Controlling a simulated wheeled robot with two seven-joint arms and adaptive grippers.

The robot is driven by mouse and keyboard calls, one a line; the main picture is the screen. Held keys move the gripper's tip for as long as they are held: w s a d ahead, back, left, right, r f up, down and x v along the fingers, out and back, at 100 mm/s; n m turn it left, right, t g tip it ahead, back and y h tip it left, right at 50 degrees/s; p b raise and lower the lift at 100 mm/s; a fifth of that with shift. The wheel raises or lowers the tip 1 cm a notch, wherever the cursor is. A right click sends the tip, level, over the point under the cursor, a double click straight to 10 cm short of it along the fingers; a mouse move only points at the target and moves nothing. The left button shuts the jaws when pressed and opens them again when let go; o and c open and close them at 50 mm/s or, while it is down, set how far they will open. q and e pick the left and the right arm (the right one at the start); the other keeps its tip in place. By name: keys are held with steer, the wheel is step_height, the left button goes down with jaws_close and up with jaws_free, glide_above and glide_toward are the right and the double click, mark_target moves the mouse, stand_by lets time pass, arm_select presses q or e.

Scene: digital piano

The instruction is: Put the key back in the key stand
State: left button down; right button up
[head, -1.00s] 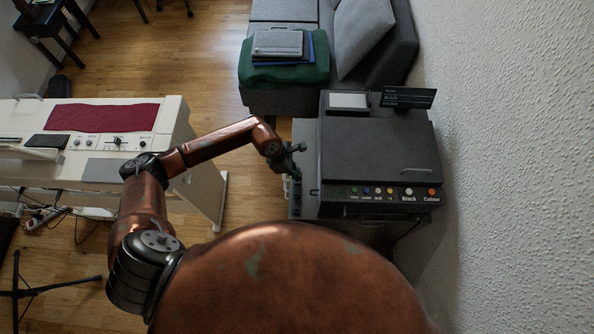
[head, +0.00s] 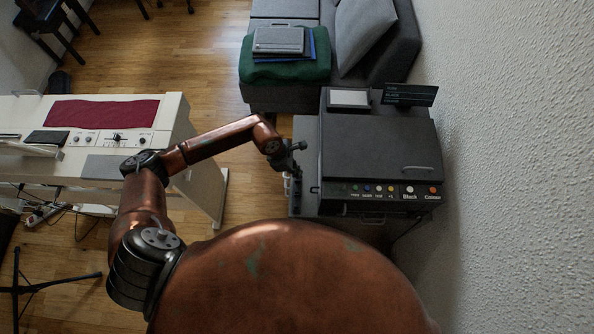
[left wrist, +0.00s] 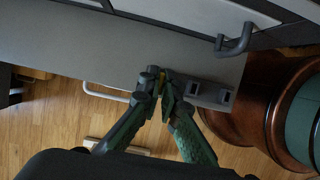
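My left gripper (left wrist: 160,84) is at the grey side ledge of the black copier; its fingers nearly meet. A small yellow and dark piece (left wrist: 162,76), seemingly the key, shows between the fingertips, mostly hidden by them. A grey strip with dark square openings (left wrist: 208,92), apparently the key stand, lies on the ledge just right of the fingertips in the left wrist view. In the head view my left gripper (head: 293,186) is small and dark beside the copier's left side, so the key cannot be made out there. My right gripper is not in view.
The black copier (head: 375,150) stands against the textured wall, with buttons along its front edge. A white piano-like console (head: 185,150) is at the left. A grey sofa (head: 275,97) is behind. Wooden floor (head: 240,180) lies free between console and copier.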

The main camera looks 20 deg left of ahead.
arm_select(q)
steer(key=shift+f+b, duration=0.6)
steer(key=shift+f, duration=0.45)
steer(key=c, duration=2.1)
jaws_free()
steer(key=p+v, duration=0.3)
steer(key=v, duration=0.2)
